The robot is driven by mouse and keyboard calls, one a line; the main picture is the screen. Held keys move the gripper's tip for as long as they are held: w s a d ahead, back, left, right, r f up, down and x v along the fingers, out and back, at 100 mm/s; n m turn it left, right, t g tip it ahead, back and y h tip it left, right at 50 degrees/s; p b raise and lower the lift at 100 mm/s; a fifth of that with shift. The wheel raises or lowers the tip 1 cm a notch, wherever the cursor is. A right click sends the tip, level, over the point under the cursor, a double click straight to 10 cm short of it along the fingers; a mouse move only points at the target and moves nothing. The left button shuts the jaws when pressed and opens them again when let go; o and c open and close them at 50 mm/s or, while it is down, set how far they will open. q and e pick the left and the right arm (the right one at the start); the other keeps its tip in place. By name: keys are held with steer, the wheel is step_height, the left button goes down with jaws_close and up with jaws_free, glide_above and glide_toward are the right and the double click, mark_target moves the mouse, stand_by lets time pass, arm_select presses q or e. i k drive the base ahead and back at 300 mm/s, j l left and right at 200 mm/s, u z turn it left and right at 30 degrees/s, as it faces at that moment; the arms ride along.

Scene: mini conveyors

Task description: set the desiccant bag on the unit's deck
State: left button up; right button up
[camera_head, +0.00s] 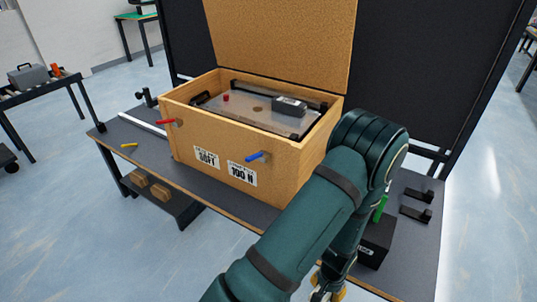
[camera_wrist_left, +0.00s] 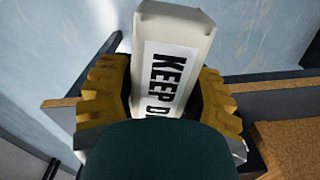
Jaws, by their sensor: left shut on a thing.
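A white bag printed "KEEP D…" (camera_wrist_left: 172,65) is held between the yellow ribbed fingers of my left gripper (camera_wrist_left: 166,100) in the left wrist view; the rest of its print is hidden by my wrist. In the head view my left gripper (camera_head: 328,290) shows only partly at the bottom edge, below my green arm and in front of the bench; the bag cannot be made out there. The unit (camera_head: 262,110) sits inside an open wooden crate (camera_head: 215,157). Its grey deck carries a black module (camera_head: 289,106) and a red knob (camera_head: 226,98). My right gripper is not in view.
The crate's lid (camera_head: 280,40) stands raised behind it. A dark box (camera_head: 375,243) and black brackets (camera_head: 417,205) are on the bench right of my arm.

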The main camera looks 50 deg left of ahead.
mark_target(270, 121)
steer(key=k+j+z, duration=0.15)
steer(key=j, duration=0.25)
steer(key=j+z, duration=0.1)
steer(key=j, duration=0.3)
steer(key=k+j+z, duration=0.15)
steer(key=j, duration=0.25)
steer(key=k+j+z, duration=0.1)
steer(key=j, duration=0.25)
steer(key=k+j+z, duration=0.15)
steer(key=j, duration=0.25)
steer(key=k+j+z, duration=0.1)
steer(key=j, duration=0.3)
steer(key=k+j+z, duration=0.15)
steer(key=j, duration=0.2)
steer(key=k+j+z, duration=0.1)
steer(key=j, duration=0.25)
steer(key=k, duration=0.05)
